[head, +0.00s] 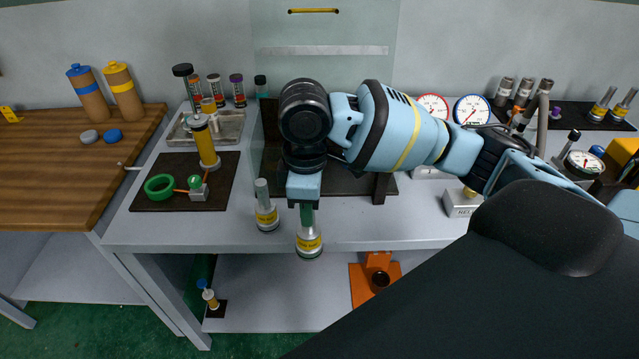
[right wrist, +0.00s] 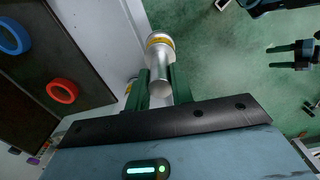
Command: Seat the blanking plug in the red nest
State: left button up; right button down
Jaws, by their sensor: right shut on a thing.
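My right gripper (head: 306,208) is shut on the blanking plug (head: 309,243), a silver cylinder with a yellow label band. It holds the plug upright, wide end down, by the table's front edge. In the right wrist view the plug (right wrist: 160,62) sits between the green fingers (right wrist: 161,90). A red ring (right wrist: 62,90), seemingly the red nest, lies on a dark board left of the gripper in that view, apart from the plug. In the head view my arm hides it. My left gripper (right wrist: 280,56) seems to show with its fingers apart at that view's right edge.
A similar silver plug (head: 266,213) stands on the table just left. A blue ring (right wrist: 12,35) is beside the red one. A clear panel (head: 270,60) stands behind my arm. An orange block (head: 361,291) with a dark round opening is on the lower shelf.

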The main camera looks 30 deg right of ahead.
jog(key=s+a, duration=0.3)
jog(key=a, duration=0.1)
jog(key=shift+s+r, duration=0.3)
jog(key=shift+s, duration=0.1)
